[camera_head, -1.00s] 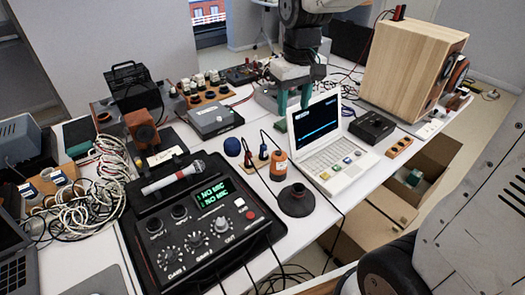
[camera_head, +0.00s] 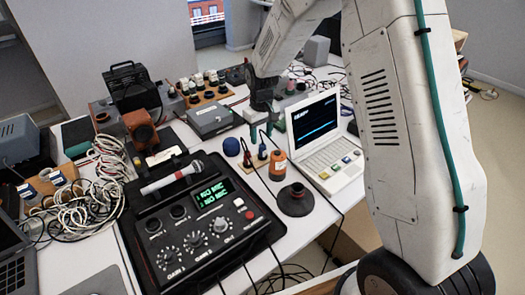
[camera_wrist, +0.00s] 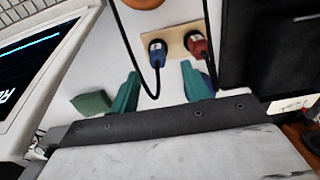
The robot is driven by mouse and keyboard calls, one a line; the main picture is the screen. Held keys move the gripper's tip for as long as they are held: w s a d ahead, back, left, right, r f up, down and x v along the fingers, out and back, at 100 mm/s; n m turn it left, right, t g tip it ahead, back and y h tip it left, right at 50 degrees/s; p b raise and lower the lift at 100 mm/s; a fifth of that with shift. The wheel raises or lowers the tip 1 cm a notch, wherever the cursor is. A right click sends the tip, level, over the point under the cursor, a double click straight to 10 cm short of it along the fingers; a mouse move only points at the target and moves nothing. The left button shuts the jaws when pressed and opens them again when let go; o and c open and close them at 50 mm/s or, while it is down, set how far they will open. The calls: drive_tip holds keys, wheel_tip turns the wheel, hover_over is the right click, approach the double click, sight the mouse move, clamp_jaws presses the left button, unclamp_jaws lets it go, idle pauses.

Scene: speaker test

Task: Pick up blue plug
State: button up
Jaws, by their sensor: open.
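The blue plug (camera_wrist: 157,50) stands at one end of a small wooden strip (camera_wrist: 175,42) in the wrist view, a black cable looping from it. A red plug (camera_wrist: 196,44) stands beside it on the same strip. The plugs are small in the head view, where the blue plug (camera_head: 247,159) is just below my gripper. My gripper (camera_head: 262,135) is open and empty above the strip. In the wrist view its green fingers (camera_wrist: 160,88) are spread, and the blue plug is ahead of the gap between them, apart from both. The right finger is nearer the red plug.
A white laptop (camera_head: 318,135) is right of the strip, and an orange jar (camera_head: 277,165) and black cone (camera_head: 295,200) stand in front. A blue ball (camera_head: 232,147) is to the left. The mixer with a microphone (camera_head: 195,225) fills the front. Cables cross the table.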

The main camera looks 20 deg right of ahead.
sight(263, 144)
drive_tip(key=shift+d+f, duration=0.15)
drive_tip(key=shift+f, duration=2.9)
clamp_jaws()
